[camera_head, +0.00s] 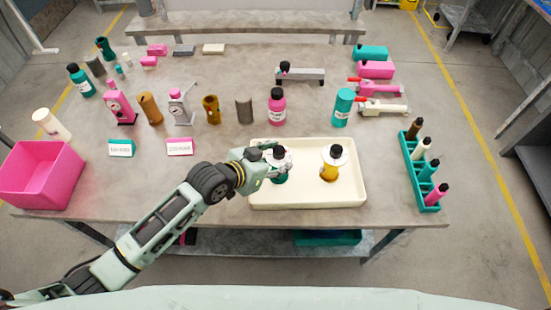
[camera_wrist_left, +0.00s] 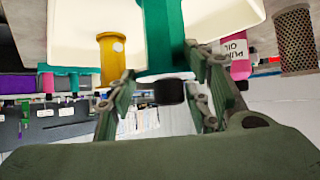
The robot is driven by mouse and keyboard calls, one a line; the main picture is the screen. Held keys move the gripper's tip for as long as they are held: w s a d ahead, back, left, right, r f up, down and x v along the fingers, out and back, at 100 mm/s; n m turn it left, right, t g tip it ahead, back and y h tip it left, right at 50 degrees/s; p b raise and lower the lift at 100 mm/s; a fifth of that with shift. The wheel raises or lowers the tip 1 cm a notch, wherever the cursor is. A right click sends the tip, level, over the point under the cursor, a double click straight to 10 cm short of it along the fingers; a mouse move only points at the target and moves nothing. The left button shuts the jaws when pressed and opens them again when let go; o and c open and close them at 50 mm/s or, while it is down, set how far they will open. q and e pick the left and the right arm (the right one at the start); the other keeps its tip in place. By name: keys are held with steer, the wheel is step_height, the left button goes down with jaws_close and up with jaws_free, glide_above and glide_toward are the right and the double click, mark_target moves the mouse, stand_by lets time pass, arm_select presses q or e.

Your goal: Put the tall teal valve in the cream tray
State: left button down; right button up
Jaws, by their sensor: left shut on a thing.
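The tall teal valve (camera_head: 280,178), with a pale disc and dark top, is upright over the left half of the cream tray (camera_head: 343,200). My left gripper (camera_head: 273,163) is shut on it, reaching in from the left. In the left wrist view, the teal valve (camera_wrist_left: 165,40) stands between the two fingers (camera_wrist_left: 163,92), and the cream tray (camera_wrist_left: 215,18) lies behind it. Whether the valve's base touches the tray floor is hard to tell. My right gripper is not in view.
A yellow valve (camera_head: 329,170) stands in the tray's right half, apart from the teal one. A teal rack (camera_head: 419,180) of bottles stands to the right, a pink bin (camera_head: 40,175) at far left.

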arm_select(q)
steer(key=shift+f, duration=0.1)
steer(key=c, duration=1.2)
jaws_free()
steer(key=o, duration=0.3)
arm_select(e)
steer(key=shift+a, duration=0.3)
arm_select(q)
steer(key=shift+r, duration=0.2)
steer(key=shift+s+a, duration=0.2)
steer(key=shift+a, duration=0.05)
steer(key=b+v, duration=0.1)
steer(key=v, duration=1)
steer(key=shift+s+r+b, duration=0.2)
steer(key=shift+r+b, duration=0.1)
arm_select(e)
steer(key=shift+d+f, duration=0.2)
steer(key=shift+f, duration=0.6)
